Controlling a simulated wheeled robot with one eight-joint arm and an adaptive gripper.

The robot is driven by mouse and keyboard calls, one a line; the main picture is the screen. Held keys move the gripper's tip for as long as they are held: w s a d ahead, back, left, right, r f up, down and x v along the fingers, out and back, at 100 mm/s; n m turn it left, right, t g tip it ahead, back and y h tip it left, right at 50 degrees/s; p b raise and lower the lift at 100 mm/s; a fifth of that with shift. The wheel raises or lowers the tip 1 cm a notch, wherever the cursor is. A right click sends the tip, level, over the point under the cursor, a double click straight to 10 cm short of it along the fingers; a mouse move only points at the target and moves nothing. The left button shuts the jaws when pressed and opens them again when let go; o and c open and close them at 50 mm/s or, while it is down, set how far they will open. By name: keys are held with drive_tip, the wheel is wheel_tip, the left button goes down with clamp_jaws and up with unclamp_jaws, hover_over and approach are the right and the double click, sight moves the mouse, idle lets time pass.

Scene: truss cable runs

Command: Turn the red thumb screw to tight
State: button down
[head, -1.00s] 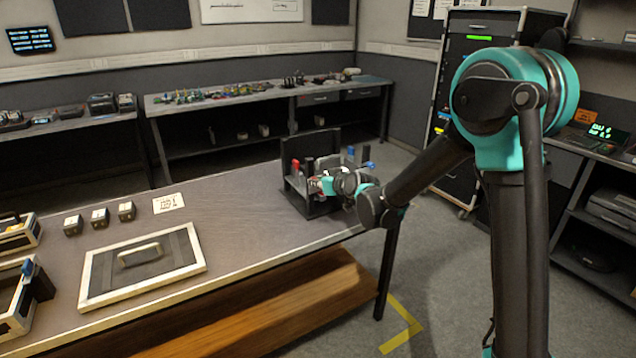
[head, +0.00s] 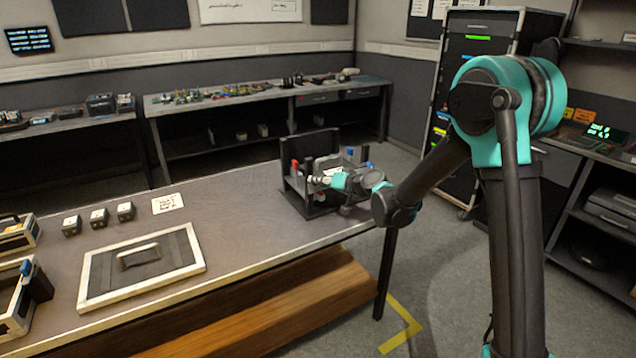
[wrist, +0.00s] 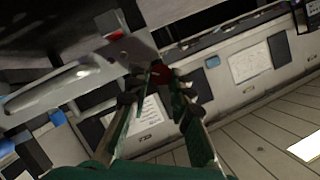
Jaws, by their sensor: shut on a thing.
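The red thumb screw (wrist: 158,72) shows in the wrist view as a small red piece between the fingertips. My gripper (wrist: 156,88) is shut on it; the fingers cover much of it, so its turn angle cannot be read. In the head view my gripper (head: 322,180) reaches in from the right to the black fixture (head: 322,208) on the table's far right end. The screw cannot be told apart at the fingertips there.
A red knob (head: 295,164) and a blue knob (head: 351,152) stand on the fixture, close to my gripper.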

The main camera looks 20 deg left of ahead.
drive_tip(key=m+y, duration=0.1)
drive_tip(key=m, duration=0.1)
drive_tip(key=m+y, duration=0.1)
drive_tip(key=m, duration=0.2)
drive_tip(key=m+g+y, duration=0.1)
drive_tip(key=m+y, duration=0.1)
drive_tip(key=m, duration=0.1)
drive_tip(key=shift+w+d+f, duration=0.15)
drive_tip(key=shift+w+f, duration=0.05)
drive_tip(key=shift+f, duration=0.2)
drive_tip(key=shift+m, duration=0.4)
drive_tip(key=c, duration=1.3)
unclamp_jaws()
drive_tip(key=shift+c, duration=0.2)
drive_tip(key=v, duration=1.2)
drive_tip(key=shift+f, duration=0.2)
